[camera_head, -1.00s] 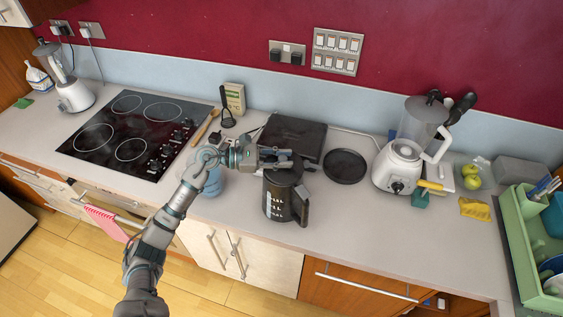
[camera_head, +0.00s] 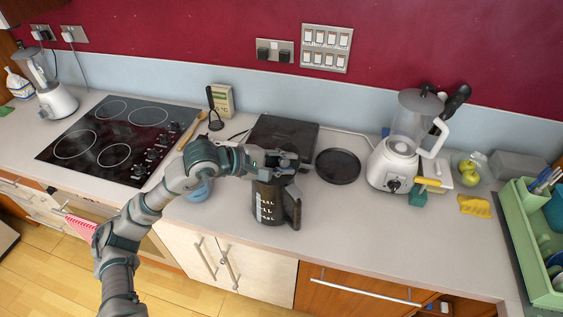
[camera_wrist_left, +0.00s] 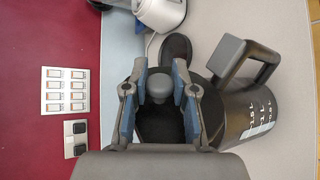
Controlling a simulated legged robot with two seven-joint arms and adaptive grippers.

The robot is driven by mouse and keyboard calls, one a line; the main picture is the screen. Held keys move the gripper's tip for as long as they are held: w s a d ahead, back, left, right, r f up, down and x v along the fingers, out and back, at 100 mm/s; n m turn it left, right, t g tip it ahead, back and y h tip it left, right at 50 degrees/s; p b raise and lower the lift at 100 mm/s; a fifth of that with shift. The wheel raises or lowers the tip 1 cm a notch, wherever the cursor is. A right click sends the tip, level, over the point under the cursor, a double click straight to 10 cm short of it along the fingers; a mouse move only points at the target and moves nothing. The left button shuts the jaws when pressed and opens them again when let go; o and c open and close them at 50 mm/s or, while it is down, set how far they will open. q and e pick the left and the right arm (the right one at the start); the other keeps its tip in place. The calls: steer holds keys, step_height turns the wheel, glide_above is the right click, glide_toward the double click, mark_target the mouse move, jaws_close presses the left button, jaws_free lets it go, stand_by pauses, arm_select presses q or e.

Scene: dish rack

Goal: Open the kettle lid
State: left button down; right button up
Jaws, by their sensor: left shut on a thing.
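The kettle (camera_head: 268,206) is a dark see-through jug with white markings and a black handle at its right side. It stands upright on the counter. My left gripper (camera_head: 285,159) is over the kettle's top. In the left wrist view, the left gripper's (camera_wrist_left: 158,68) blue-padded fingers are shut around the grey lid knob (camera_wrist_left: 159,88). The dark lid (camera_wrist_left: 160,125) shows below the knob, between the fingers. The kettle body (camera_wrist_left: 250,115) is to the right there. The lid looks raised or tilted off the rim, but the gripper partly hides this. My right gripper is not in view.
A dark flat appliance (camera_head: 284,133) lies behind the kettle, and a round black plate (camera_head: 338,166) to its right. A white blender (camera_head: 393,163) stands further right. A blue cup (camera_head: 199,191) sits left, near the hob (camera_head: 107,141).

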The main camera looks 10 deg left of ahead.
arm_select(q)
steer(key=shift+s+d+f+m+y+b, duration=0.25)
steer(key=shift+s+d+m+y+b, duration=0.2)
steer(key=shift+d+m+b, duration=0.1)
steer(key=shift+s+d+f+m+t+y+b, duration=0.1)
steer(key=shift+s+d+m+t+y+b, duration=0.05)
steer(key=shift+s+m+t+y+b, duration=0.15)
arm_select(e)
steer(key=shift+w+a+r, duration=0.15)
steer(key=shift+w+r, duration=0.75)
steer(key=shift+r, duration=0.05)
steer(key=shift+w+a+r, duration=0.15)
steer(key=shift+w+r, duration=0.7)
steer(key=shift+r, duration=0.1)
arm_select(q)
steer(key=c, duration=1)
jaws_free()
steer(key=shift+w, duration=0.1)
steer(key=shift+o, duration=0.2)
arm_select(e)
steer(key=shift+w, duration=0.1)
